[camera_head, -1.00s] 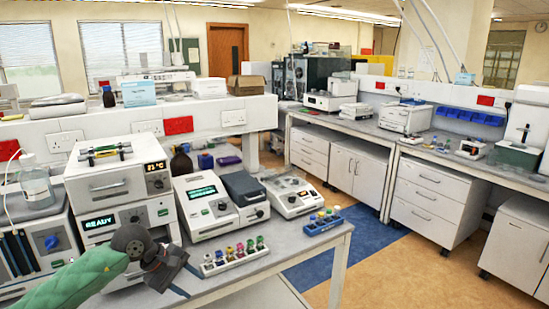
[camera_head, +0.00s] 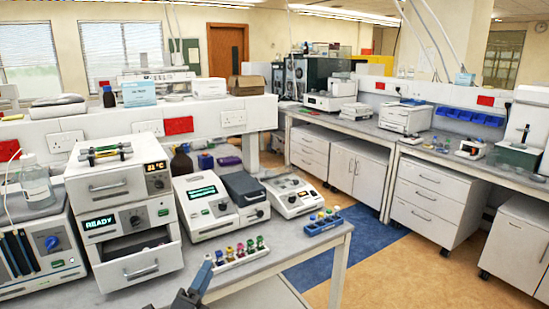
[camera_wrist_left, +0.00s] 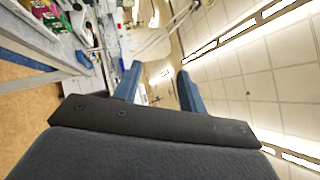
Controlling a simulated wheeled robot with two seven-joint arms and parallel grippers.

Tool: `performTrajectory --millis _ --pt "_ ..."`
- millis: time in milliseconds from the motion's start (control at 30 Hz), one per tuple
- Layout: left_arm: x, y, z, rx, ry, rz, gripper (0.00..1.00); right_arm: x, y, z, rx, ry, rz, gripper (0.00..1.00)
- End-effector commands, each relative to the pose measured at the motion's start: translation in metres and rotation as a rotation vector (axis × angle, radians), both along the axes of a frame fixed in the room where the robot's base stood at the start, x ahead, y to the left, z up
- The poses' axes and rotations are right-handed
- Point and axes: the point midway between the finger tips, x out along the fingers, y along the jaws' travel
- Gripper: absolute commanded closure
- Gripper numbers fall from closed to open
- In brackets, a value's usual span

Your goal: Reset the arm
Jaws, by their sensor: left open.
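My left gripper (camera_head: 197,284) is at the bottom edge of the head view, in front of the bench with the instruments. Only its dark wrist part and a blue-grey finger show there. In the left wrist view its two blue fingers (camera_wrist_left: 158,85) stand apart with nothing between them, and the ceiling and part of the room show beyond. The gripper is open and empty. The rest of the left arm is outside the head view. My right gripper is not in view.
A white stacked instrument (camera_head: 120,190) has its bottom drawer (camera_head: 140,266) pulled open. A white rack (camera_head: 240,259) with coloured-cap tubes and a blue rack (camera_head: 323,224) stand near the bench front. The blue-and-tan floor (camera_head: 375,270) is clear at right.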

Motion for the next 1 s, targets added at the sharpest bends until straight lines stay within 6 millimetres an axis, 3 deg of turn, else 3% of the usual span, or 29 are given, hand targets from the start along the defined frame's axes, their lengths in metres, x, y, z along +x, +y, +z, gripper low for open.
performTrajectory --millis 267,400,533,700,1000 --pt "-0.036 0.057 -0.107 -0.586 0.521 0.255 0.59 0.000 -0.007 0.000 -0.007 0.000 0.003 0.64" --pt "-0.079 0.071 -0.171 -0.857 0.785 0.409 0.59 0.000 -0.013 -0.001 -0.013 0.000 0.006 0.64" --pt "-0.129 0.074 -0.221 -1.069 1.010 0.559 0.59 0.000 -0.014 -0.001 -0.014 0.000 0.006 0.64" --pt "-0.181 0.069 -0.258 -1.232 1.202 0.703 0.59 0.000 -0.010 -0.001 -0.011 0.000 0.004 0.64" --pt "-0.246 0.058 -0.288 -1.384 1.412 0.878 0.59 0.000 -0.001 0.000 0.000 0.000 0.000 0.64"
